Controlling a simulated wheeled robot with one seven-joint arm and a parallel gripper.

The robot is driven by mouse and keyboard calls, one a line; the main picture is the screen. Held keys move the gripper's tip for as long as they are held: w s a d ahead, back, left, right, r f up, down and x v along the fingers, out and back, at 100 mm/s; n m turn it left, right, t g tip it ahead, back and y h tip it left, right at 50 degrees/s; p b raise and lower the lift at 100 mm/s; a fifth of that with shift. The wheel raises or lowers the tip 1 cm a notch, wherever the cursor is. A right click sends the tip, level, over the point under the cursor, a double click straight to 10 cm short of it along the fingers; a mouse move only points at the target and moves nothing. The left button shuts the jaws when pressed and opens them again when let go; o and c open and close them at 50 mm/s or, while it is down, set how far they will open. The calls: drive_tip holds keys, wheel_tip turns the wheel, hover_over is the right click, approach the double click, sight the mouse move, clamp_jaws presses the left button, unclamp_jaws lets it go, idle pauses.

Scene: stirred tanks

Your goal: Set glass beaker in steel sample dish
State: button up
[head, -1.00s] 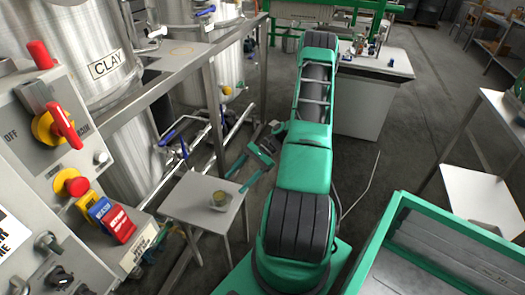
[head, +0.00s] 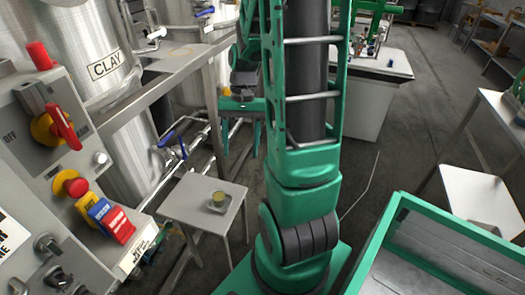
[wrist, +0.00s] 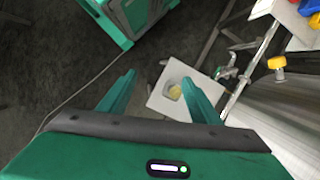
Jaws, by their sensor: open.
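The glass beaker (head: 218,197), with something yellowish in it, stands upright on the small grey table (head: 180,213). The steel sample dish (head: 229,208) shows around its base, so the beaker appears to sit in the dish. My gripper (head: 240,150) is above and beyond the table, clear of the beaker, with its green fingers spread and pointing down. In the wrist view, my gripper (wrist: 158,78) is open and empty. The beaker (wrist: 175,91) shows beside the right finger, which hides part of the dish.
A control panel (head: 60,175) with knobs and coloured switches stands at the left, beside steel tanks (head: 75,45). Pipes and valves (head: 172,150) run behind the small table. A green-framed bin (head: 440,245) is at the right. The floor between has free room.

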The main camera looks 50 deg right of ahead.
drive_tip(key=s+a+r+n+h, duration=0.1)
drive_tip(key=s+a+r, duration=0.1)
drive_tip(key=s+r, duration=0.2)
drive_tip(key=s+a+r+n+t+h, duration=0.1)
drive_tip(key=s+r, duration=0.3)
drive_tip(key=s, duration=0.5)
drive_tip(key=shift+a+n+h, duration=0.3)
drive_tip(key=shift+a+n, duration=0.4)
drive_tip(key=shift+n, duration=0.1)
